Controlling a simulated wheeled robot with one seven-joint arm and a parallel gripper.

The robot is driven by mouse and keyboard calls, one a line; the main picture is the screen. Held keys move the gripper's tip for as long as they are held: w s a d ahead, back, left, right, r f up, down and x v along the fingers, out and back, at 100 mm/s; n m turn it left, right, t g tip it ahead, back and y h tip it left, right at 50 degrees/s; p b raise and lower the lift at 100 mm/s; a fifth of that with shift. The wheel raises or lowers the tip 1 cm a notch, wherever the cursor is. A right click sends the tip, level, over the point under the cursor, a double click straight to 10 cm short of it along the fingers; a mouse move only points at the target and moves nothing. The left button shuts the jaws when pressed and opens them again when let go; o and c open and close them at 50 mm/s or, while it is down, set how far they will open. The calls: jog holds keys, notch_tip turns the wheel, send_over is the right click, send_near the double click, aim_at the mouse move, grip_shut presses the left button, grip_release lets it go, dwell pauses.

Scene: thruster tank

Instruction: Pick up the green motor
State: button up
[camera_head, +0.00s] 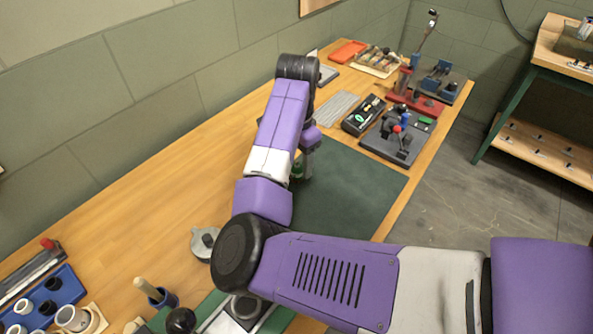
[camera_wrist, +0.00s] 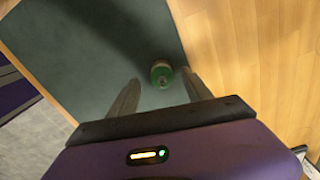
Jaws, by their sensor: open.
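The green motor (camera_wrist: 161,74) is a small round green part with a pale metal centre, seen end-on in the wrist view. It sits on the dark green mat (camera_head: 352,196), near the mat's edge with the wooden bench top. My gripper (camera_wrist: 160,80) is open, with one finger to each side of the motor in the picture. I cannot tell how far the fingertips are above it. In the head view a bit of the green motor (camera_head: 297,170) shows beside my gripper (camera_head: 306,174), and my arm hides the rest.
Beyond the mat stand a black tray (camera_head: 364,115), a dark fixture with a red knob (camera_head: 396,137) and a grey ribbed plate (camera_head: 337,109). A blue tray (camera_head: 62,284) with rings and a grey round part (camera_head: 205,243) are nearer. Much of the mat is bare.

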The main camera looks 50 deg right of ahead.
aim_at(297, 165)
jog(key=shift+w+f, duration=0.15)
jog(key=shift+f, duration=1.8)
grip_shut()
